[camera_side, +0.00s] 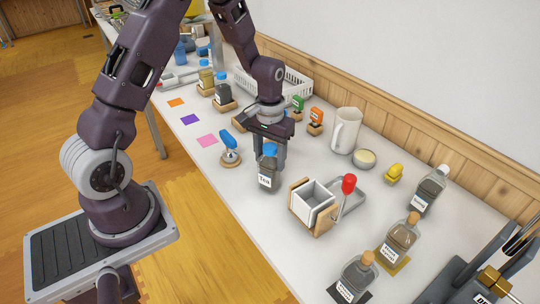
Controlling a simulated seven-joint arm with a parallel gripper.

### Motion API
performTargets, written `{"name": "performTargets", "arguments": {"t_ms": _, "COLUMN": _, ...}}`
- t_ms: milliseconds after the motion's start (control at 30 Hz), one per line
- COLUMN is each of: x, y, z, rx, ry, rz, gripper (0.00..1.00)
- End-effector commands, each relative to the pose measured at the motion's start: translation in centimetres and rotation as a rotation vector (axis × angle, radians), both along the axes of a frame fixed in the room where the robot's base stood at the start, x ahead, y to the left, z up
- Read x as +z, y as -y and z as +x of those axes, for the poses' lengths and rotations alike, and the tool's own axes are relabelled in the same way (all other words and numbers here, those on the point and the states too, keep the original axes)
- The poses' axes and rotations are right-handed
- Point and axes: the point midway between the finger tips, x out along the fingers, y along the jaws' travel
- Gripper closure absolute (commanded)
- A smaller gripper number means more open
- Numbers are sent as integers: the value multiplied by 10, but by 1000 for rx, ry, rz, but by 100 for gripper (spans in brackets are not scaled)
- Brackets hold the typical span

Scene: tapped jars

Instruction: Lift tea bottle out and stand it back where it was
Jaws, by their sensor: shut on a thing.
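The tea bottle (267,180) is a dark, clear-walled bottle with a blue cap and a white label. It is upright near the middle of the white table. My gripper (270,152) points down and is shut on the tea bottle around its upper part. The fingers partly hide the bottle's neck and far side. I cannot tell whether the bottle's base touches the table or hangs a little above it.
A blue-handled stamp (230,148) stands left of the bottle. A wooden box with a white liner (312,198) and a red-knobbed lever (348,186) stand to the right. A white pitcher (345,130) is behind. Corked bottles (402,237) stand front right.

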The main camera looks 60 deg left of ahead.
Motion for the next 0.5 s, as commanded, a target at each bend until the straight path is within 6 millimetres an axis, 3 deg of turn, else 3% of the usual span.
{"name": "performTargets", "arguments": {"t_ms": 367, "x": -2, "y": 0, "z": 0, "rx": 0, "ry": 1, "rz": 0, "gripper": 98}}
{"name": "performTargets", "arguments": {"t_ms": 400, "x": -2, "y": 0, "z": 0, "rx": 0, "ry": 1, "rz": 0, "gripper": 42}}
{"name": "performTargets", "arguments": {"t_ms": 500, "x": -2, "y": 0, "z": 0, "rx": 0, "ry": 1, "rz": 0, "gripper": 24}}
